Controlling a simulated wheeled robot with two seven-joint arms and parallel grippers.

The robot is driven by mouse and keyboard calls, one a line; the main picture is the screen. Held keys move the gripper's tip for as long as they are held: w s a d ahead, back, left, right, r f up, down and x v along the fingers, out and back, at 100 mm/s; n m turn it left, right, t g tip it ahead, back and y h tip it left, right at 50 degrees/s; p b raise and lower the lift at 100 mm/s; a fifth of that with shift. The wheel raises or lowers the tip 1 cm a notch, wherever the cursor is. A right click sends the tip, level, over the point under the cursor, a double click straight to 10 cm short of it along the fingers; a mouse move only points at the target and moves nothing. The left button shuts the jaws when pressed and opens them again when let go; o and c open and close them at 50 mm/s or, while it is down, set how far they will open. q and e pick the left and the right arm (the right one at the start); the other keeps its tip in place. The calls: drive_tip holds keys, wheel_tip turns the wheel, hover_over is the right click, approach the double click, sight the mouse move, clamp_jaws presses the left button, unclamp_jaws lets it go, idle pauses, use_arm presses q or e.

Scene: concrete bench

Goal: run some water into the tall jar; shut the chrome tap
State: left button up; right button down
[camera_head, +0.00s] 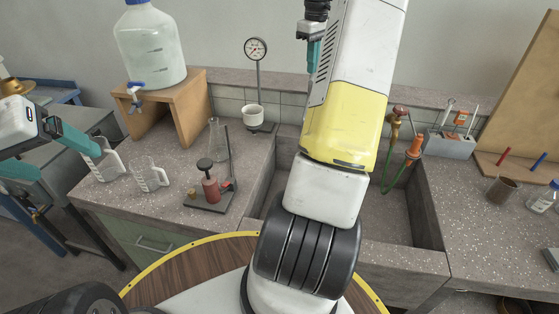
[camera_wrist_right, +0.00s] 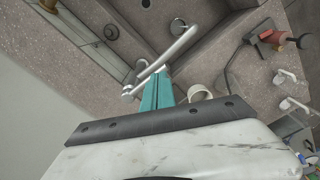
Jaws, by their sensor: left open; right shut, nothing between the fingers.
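The tall jar (camera_head: 113,163), a clear jug with a handle, stands upright at the bench's left end. My left gripper (camera_head: 82,143) is open at its left rim; I cannot tell whether a finger is inside it. The chrome tap (camera_wrist_right: 167,62) shows in the right wrist view, with a long spout over the sink; in the head view my right arm hides it. My right gripper (camera_wrist_right: 157,92) is shut and empty, close beside the tap's base; contact is unclear. It also shows at the top of the head view (camera_head: 314,52). I see no water stream.
A shorter jug (camera_head: 148,175) stands right of the tall jar. A water carboy (camera_head: 150,45) sits on a wooden stand (camera_head: 190,95). The sink (camera_head: 270,190) is in the middle.

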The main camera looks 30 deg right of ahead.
sight(311, 79)
wheel_tip(311, 79, down, 3)
drive_tip(key=shift+f, duration=0.1)
drive_tip(key=shift+r, duration=3.2)
drive_tip(key=shift+a+r, duration=0.2)
drive_tip(key=shift+a, duration=0.1)
drive_tip(key=s+a+r+t, duration=0.1)
drive_tip(key=s+a+r, duration=0.2)
drive_tip(key=a, duration=0.6)
drive_tip(key=s+a+r+t, duration=0.2)
drive_tip(key=s+a+r, duration=0.15)
drive_tip(key=a, duration=0.55)
drive_tip(key=s+a+f+m+t+y, duration=0.1)
drive_tip(key=s+a+f, duration=0.1)
drive_tip(key=s+a, duration=0.5)
drive_tip(key=s+a+f+m+t+y, duration=0.1)
drive_tip(key=s+a+f+m+t, duration=0.1)
drive_tip(key=s+a, duration=0.5)
drive_tip(key=s+f, duration=0.1)
drive_tip(key=s, duration=0.1)
drive_tip(key=shift+s+f, duration=0.15)
drive_tip(key=shift+s, duration=0.15)
drive_tip(key=shift+a, duration=0.1)
